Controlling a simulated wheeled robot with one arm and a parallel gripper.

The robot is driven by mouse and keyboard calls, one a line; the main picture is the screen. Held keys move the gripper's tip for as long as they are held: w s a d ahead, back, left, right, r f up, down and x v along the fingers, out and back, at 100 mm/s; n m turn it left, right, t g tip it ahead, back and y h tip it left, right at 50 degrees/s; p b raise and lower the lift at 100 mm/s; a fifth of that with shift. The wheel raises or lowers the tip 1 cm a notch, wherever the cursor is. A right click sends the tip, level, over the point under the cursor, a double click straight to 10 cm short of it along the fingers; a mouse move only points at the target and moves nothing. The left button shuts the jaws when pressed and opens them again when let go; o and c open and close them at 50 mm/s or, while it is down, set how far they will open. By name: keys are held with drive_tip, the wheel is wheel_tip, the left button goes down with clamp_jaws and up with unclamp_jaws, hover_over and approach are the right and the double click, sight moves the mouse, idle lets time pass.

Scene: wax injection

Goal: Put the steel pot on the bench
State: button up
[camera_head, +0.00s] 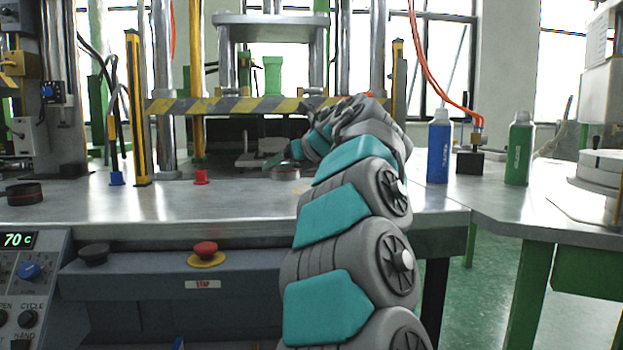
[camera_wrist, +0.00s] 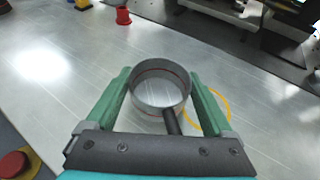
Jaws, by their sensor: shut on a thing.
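The steel pot (camera_wrist: 147,74) is a round, open grey vessel with a dark handle (camera_wrist: 171,122) pointing back toward my wrist. My gripper (camera_wrist: 160,80) has its two green fingers on either side of the pot and is shut on it. In the head view the pot (camera_head: 285,173) is small and partly hidden by my arm, low over the bench (camera_head: 240,205) in front of the press. I cannot tell whether its base touches the bench. A yellow ring outline (camera_wrist: 228,101) shows on the bench just right of the pot.
A red cup (camera_head: 202,178) and a blue cup (camera_head: 117,178) stand left of the pot. A dark round tin (camera_head: 24,194) sits at far left. Blue (camera_head: 438,147) and green (camera_head: 518,150) bottles stand right. A yellow-black striped bar (camera_head: 225,106) crosses the press. The front bench is clear.

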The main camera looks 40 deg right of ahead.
drive_tip(key=d, duration=0.3)
drive_tip(key=w+d+p, duration=0.1)
drive_tip(key=d, duration=0.2)
drive_tip(key=d+f, duration=0.1)
drive_tip(key=d, duration=0.2)
drive_tip(key=shift+w, duration=0.25)
drive_tip(key=shift+f+b, duration=0.7)
drive_tip(key=shift+f, duration=1)
drive_tip(key=shift+f, duration=0.1)
drive_tip(key=o, duration=1.2)
drive_tip(key=shift+r, duration=0.25)
drive_tip(key=v, duration=1.2)
drive_tip(key=shift+f, duration=0.15)
